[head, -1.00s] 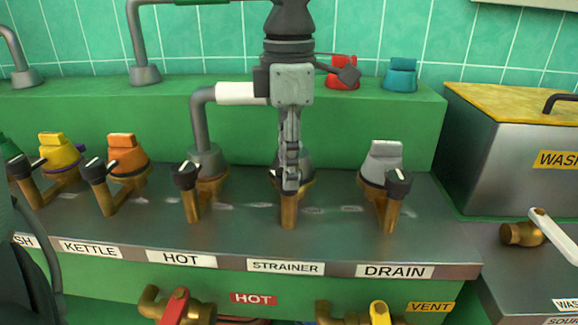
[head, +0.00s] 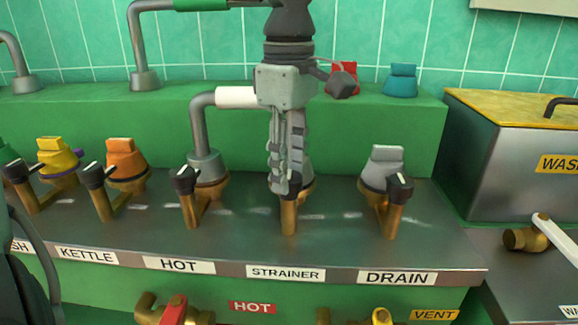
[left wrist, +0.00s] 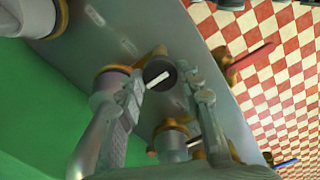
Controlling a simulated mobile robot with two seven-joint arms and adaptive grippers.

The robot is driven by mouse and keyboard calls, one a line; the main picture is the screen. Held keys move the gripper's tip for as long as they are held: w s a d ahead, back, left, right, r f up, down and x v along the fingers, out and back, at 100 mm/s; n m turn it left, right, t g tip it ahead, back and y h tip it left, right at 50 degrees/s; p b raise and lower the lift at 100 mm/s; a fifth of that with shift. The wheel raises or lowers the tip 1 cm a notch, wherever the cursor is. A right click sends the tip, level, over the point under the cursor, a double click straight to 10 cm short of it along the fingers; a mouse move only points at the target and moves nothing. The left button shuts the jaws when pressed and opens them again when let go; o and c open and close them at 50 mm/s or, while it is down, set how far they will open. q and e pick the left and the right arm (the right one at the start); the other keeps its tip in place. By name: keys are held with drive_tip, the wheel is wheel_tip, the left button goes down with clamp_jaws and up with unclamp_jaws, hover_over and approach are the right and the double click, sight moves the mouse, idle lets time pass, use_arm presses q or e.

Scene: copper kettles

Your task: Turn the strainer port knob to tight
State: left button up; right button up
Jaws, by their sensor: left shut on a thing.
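The strainer port knob is black with a white pointer line. In the left wrist view the knob (left wrist: 160,74) sits between the two fingertips. In the head view only a dark bit of it shows behind the fingers, above its brass elbow (head: 289,217) and the STRAINER label (head: 286,273). My left gripper (head: 284,186) comes down from above and is shut on the knob; it also shows in the left wrist view (left wrist: 165,84). I cannot read any tight mark or the exact pointer setting. My right gripper is not in view.
The HOT knob (head: 186,180) stands to the left and the DRAIN knob (head: 400,186) to the right. A grey pipe with a white sleeve (head: 236,97) rises close to the left of my gripper. A green ledge (head: 380,130) runs behind.

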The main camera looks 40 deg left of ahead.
sight(289, 176)
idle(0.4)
use_arm(q)
drive_tip(key=o, duration=1.2)
drive_tip(key=shift+c, duration=0.2)
wheel_tip(289, 176, up, 12)
